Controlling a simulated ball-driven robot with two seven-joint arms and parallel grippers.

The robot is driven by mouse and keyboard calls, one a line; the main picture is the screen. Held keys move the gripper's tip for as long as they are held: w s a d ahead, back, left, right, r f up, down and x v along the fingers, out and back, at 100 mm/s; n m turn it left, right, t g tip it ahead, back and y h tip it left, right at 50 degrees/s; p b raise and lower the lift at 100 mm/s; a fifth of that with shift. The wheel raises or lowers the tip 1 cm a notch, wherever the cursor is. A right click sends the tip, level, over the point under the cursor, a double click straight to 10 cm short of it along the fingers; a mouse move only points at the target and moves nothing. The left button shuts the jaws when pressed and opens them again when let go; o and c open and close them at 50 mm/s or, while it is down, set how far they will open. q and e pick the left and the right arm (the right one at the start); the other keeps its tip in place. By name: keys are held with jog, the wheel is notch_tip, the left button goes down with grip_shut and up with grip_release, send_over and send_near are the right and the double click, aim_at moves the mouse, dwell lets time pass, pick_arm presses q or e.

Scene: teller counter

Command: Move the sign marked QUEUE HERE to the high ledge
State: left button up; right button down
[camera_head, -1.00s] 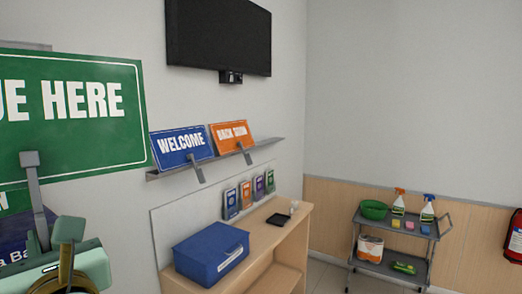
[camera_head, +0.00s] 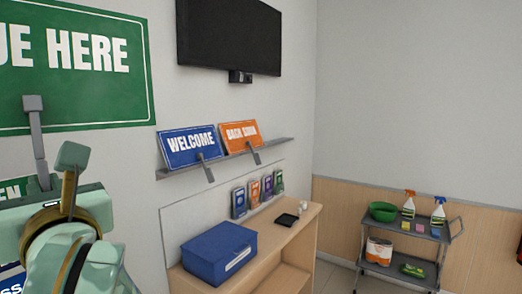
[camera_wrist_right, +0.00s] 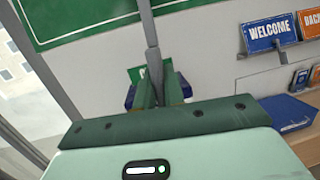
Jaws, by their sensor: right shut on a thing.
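The green sign (camera_head: 75,85) with white lettering, of which "UE HERE" shows, fills the upper left of the head view, cut off by the frame edge. Its grey leg (camera_head: 38,140) runs down to my right gripper (camera_head: 52,185), which is shut on it. In the right wrist view the leg (camera_wrist_right: 152,35) stands between the fingers (camera_wrist_right: 157,92), and the green sign (camera_wrist_right: 90,15) is above. The sign is in the air, left of the wall ledge (camera_head: 170,172). My left gripper is not in view.
On the ledge stand a blue WELCOME sign (camera_head: 190,146) and an orange BACK SOON sign (camera_head: 240,136). A dark screen (camera_head: 230,35) hangs above. Below are a counter (camera_head: 300,235) with a blue box (camera_head: 220,253) and several leaflet holders. A grey cart (camera_head: 400,235) stands at right.

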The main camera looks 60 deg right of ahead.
aim_at(37, 133)
jog(key=shift+d+r, duration=0.1)
jog(key=shift+r, duration=0.15)
jog(key=shift+t+y, duration=0.3)
notch_tip(37, 133, up, 5)
jog(key=shift+w+r, duration=0.1)
jog(key=shift+r, duration=0.4)
jog(key=shift+n+y, duration=0.3)
jog(key=shift+n, duration=0.1)
jog(key=shift+d+r, duration=0.15)
jog(key=shift+r, duration=3.05)
jog(key=shift+n+t+y, duration=0.3)
jog(key=shift+t+y, duration=0.1)
jog(key=shift+t, duration=0.1)
jog(key=shift+w+d+r, duration=0.1)
jog(key=shift+r, duration=1.55)
jog(key=shift+w+d+r, duration=0.1)
jog(key=shift+r, duration=1.5)
